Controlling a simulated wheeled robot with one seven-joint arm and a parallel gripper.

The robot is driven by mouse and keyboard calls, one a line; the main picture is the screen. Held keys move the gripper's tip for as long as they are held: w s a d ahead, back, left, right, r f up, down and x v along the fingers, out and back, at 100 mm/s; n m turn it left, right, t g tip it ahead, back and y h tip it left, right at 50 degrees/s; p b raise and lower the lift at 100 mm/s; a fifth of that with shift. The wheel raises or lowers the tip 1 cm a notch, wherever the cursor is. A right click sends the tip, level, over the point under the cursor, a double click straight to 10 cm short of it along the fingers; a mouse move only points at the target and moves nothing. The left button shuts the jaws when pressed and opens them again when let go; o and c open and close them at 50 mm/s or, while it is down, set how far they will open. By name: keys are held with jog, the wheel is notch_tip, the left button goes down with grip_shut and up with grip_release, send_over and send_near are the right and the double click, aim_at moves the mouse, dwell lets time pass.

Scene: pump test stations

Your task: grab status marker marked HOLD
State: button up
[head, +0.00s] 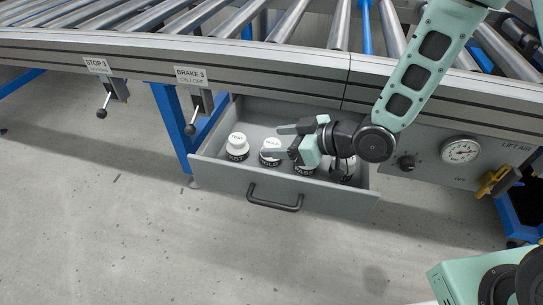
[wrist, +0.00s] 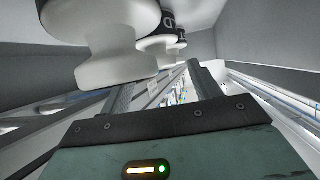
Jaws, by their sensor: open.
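The status marker marked HOLD (head: 271,161) stands upright in the open drawer (head: 228,175), second from the left. It is white with a dark lettered band, and a gripper finger partly covers it in the head view. My gripper (head: 271,142) is open and reaches left over the drawer, its fingers level and close to this marker. I cannot tell whether they touch it. In the wrist view my gripper (wrist: 160,84) shows both fingers apart with nothing clamped. A large white marker (wrist: 105,65) is close at upper left, its lettering out of sight.
A marker reading TEST (head: 237,147) stands at the drawer's left. A marker (head: 305,169) reading PASS stands under my gripper, and another (head: 344,170) at the right is partly hidden by my arm. The conveyor (head: 180,48) runs above. A gauge (head: 460,150) is at right.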

aim_at(270, 143)
jog(key=b+x, duration=0.1)
jog(key=x, duration=0.1)
jog(key=b+x, duration=0.1)
jog(key=x, duration=0.1)
jog(key=shift+s+d+f, duration=0.15)
jog(key=shift+d+f, duration=0.05)
jog(key=shift+f, duration=0.15)
jog(key=shift+a, duration=0.3)
jog(key=c, duration=1.1)
jog(key=shift+r, duration=0.15)
